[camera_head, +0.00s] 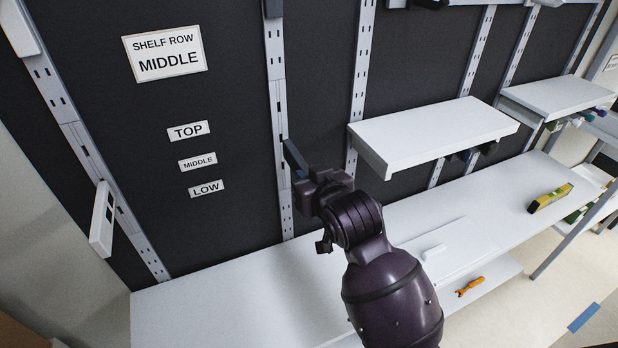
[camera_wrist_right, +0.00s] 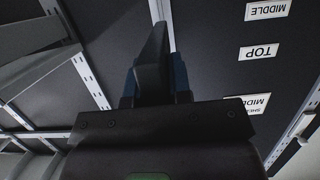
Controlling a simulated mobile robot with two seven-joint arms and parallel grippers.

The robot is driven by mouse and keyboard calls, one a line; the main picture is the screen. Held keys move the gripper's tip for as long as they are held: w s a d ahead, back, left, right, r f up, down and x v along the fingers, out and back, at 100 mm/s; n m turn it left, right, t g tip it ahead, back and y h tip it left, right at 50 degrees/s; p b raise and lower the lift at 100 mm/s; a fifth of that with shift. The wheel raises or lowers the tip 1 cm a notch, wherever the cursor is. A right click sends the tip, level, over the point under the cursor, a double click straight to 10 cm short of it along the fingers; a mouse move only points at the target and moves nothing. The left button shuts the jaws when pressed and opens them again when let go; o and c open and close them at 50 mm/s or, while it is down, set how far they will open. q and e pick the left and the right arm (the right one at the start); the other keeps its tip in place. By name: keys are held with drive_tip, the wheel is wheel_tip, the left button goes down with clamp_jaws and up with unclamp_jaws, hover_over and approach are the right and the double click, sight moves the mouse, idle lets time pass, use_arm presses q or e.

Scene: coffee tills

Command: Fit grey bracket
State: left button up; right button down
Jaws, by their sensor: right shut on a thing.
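My right gripper (camera_head: 299,174) is shut on the grey bracket (camera_head: 293,156), a dark, narrow, tapering piece. Its far end overlaps the edge of the second slotted upright (camera_head: 279,120) in the head view; I cannot tell whether they touch. In the right wrist view the bracket (camera_wrist_right: 152,62) points up and away between the blue-edged fingers, in front of an upright (camera_wrist_right: 161,14). A white bracket (camera_head: 102,219) is on the left upright (camera_head: 66,115). My left gripper is not in view.
Labels for the middle shelf row (camera_head: 165,53) are on the dark back panel. White shelves (camera_head: 435,128) are at the right. Below is a white counter (camera_head: 225,295), mostly clear at left, with a yellow level (camera_head: 550,198) at right. An orange tool (camera_head: 470,287) lies lower down.

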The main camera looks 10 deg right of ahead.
drive_tip(key=shift+w, duration=0.1)
drive_tip(key=shift+w+a, duration=0.25)
drive_tip(key=shift+w, duration=0.95)
drive_tip(key=shift+w, duration=0.3)
idle(0.3)
drive_tip(key=shift+f, duration=0.5)
idle(0.4)
drive_tip(key=c, duration=1)
unclamp_jaws()
drive_tip(key=shift+o, duration=0.2)
drive_tip(key=b+v, duration=0.1)
drive_tip(key=v, duration=1)
